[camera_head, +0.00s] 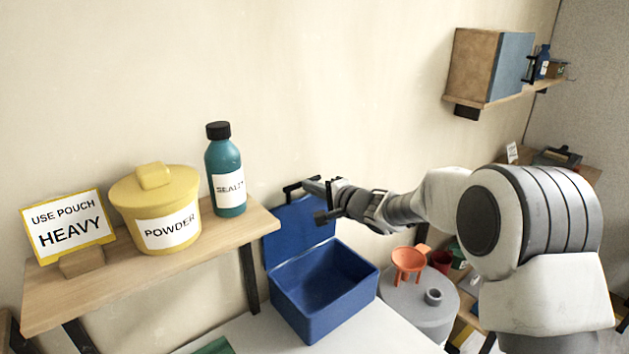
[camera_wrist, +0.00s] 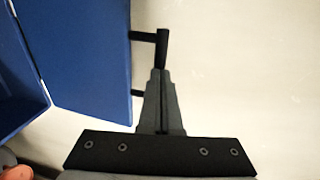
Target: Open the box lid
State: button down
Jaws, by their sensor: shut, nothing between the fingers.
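The blue box (camera_head: 318,300) stands on the white table, and its inside shows empty. Its blue lid (camera_head: 290,232) is raised and stands upright at the back of the box, near the wall. The lid also shows in the wrist view (camera_wrist: 90,60). In the head view my gripper (camera_head: 312,186) is at the lid's top edge.
A wooden shelf (camera_head: 40,300) at left holds a yellow powder pot (camera_head: 158,190), a teal bottle (camera_head: 225,172) and a sign (camera_head: 66,228). A grey round drum (camera_head: 412,312) with an orange funnel (camera_head: 408,262) stands right of the box. The wall is close behind the lid.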

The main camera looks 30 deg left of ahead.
jog(key=p, duration=0.1)
jog(key=a+p, duration=0.1)
jog(key=p, duration=0.1)
jog(key=h+p, duration=0.1)
jog(key=shift+w+a+r+p, duration=0.25)
jog(key=shift+w+a+p, duration=0.1)
jog(key=shift+p, duration=0.05)
